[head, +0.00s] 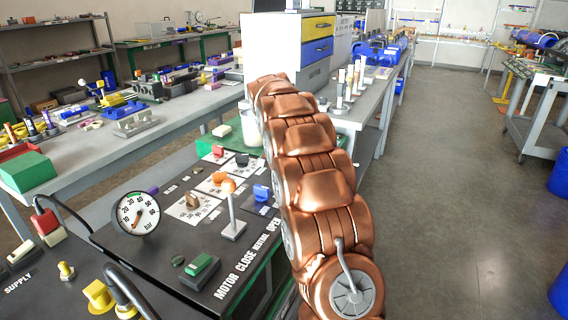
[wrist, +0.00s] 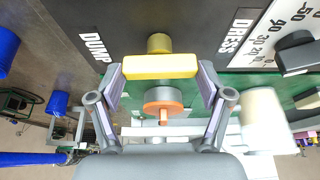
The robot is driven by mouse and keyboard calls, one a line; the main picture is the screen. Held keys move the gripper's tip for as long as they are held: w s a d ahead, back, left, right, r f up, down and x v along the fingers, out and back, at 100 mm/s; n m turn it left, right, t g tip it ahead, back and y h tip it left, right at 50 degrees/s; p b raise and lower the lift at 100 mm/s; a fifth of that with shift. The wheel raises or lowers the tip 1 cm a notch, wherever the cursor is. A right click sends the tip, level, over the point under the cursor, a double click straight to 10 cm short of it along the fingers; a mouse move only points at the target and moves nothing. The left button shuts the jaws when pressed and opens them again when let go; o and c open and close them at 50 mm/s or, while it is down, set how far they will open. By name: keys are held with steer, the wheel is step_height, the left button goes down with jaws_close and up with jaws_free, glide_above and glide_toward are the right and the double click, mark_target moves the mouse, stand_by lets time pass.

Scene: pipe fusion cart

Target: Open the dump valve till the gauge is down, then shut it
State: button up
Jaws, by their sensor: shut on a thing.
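In the wrist view, the dump valve is a yellow bar handle (wrist: 160,66) on a brass-coloured stem (wrist: 159,43), next to the white DUMP lettering (wrist: 92,43). My gripper (wrist: 160,80) is shut on the yellow handle, one finger at each end. The bar lies straight across between the fingers. In the head view my arm hides the gripper and this valve. The round white gauge (head: 138,214) stands on the left of the dark panel. Its needle appears to point downward, but the exact reading is too small to tell.
An orange round part (wrist: 163,108) sits close below the yellow handle between my fingers. A black knob (wrist: 295,50) and a white cylinder (wrist: 264,120) are to the right. In the head view, an orange-topped lever (head: 231,210) and a green switch (head: 200,268) stand on the panel.

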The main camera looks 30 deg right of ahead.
steer(key=shift+w+r, duration=0.1)
steer(key=o, duration=1.1)
steer(key=v, duration=1.2)
steer(key=shift+d, duration=0.1)
